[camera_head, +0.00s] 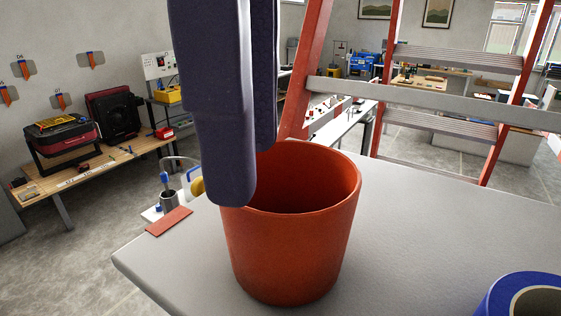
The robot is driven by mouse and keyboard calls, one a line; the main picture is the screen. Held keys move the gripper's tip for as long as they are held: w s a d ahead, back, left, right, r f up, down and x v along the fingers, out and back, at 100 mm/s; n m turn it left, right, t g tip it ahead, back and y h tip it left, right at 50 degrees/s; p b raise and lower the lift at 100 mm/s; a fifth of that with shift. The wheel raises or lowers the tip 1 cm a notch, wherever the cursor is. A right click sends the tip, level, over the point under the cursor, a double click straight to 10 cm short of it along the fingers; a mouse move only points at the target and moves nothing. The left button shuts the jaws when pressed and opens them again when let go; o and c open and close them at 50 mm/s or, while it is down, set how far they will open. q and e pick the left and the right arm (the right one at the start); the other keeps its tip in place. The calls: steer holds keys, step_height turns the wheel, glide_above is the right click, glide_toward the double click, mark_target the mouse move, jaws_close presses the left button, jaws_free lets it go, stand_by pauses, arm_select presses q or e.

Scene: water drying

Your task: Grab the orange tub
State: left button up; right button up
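The orange tub (292,245) stands upright on a light grey tabletop, with its mouth facing up. My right gripper (249,176) reaches down from the top of the view at the tub's left side. Its two dark fingers look apart, one nearer and one farther. The nearer finger covers part of the tub's left rim. The farther finger ends at the back left of the rim, partly hidden by the nearer one. I cannot tell whether either finger touches the tub. My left gripper is not in view.
The grey tabletop (430,240) is clear to the tub's right. A blue ring-shaped roll (500,296) lies at the lower right. An orange ladder with grey steps (440,95) stands behind.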

mark_target(271, 299)
steer(key=shift+w+d+f, duration=0.15)
steer(key=shift+w+d, duration=0.15)
step_height(271, 299, down, 4)
steer(key=shift+a+p, duration=0.1)
steer(key=shift+p, duration=1.05)
steer(key=f+p, duration=0.1)
steer(key=f, duration=0.1)
steer(key=f+p, duration=0.2)
steer(key=shift+d+f, duration=0.2)
steer(key=shift+f, duration=0.05)
steer(key=shift+w+f, duration=0.1)
steer(key=shift+f, duration=0.35)
jaws_close()
